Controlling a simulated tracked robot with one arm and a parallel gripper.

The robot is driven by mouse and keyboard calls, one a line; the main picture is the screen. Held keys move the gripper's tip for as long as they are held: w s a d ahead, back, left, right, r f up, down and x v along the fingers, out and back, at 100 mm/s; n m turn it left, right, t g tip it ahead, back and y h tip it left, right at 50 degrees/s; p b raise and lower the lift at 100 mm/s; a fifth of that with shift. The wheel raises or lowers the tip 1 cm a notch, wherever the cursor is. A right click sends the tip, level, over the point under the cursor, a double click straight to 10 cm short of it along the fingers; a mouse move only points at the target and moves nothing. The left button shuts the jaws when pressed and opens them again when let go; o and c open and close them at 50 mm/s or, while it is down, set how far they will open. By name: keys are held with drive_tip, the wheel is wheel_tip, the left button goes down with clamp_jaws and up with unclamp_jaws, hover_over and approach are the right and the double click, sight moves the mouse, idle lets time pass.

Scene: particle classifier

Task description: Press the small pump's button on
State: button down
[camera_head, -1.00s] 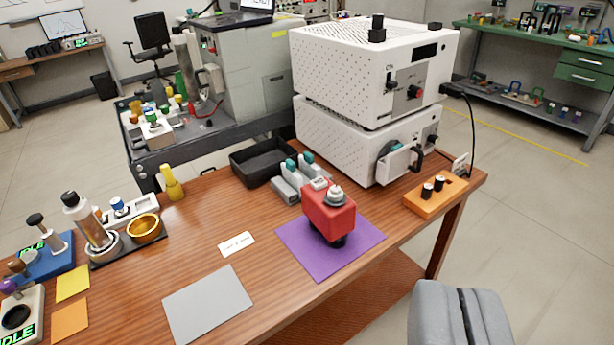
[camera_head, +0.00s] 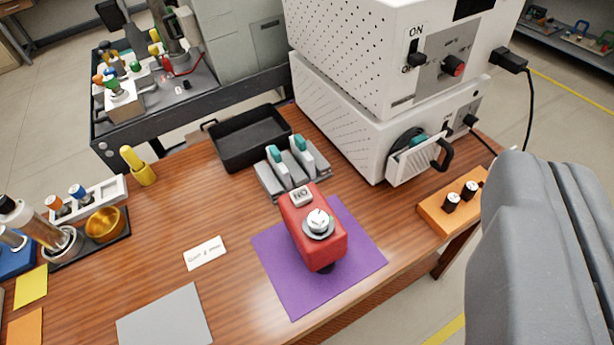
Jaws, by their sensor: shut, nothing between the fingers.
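A small red pump (camera_head: 319,238) stands on a purple mat (camera_head: 283,282) near the front edge of the wooden table. A pale button (camera_head: 301,196) on its top, at the far end, carries lettering like "ON" seen upside down. A round metal fitting (camera_head: 318,223) sits nearer on its top. My gripper (camera_head: 555,170) is grey, large and close at the right edge. Its two fingers are shut together and empty.
Two stacked white units (camera_head: 345,120) stand behind the pump, with an orange block (camera_head: 451,212) at right. A grey base with teal-topped parts (camera_head: 291,166) lies just behind the pump, beside a black tray (camera_head: 249,138).

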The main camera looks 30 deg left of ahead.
drive_tip(key=shift+w, duration=0.1)
drive_tip(key=m+g+y+p, duration=0.35)
drive_tip(key=g+p, duration=0.35)
drive_tip(key=p, duration=1.3)
hover_over(300, 200)
wheel_tip(300, 200, down, 23)
drive_tip(key=shift+w+y, duration=0.1)
drive_tip(key=shift+y, duration=0.35)
drive_tip(key=shift+f+b, duration=1.9)
drive_tip(key=shift+f, duration=2.45)
drive_tip(key=shift+f, duration=0.1)
drive_tip(key=shift+f, duration=0.25)
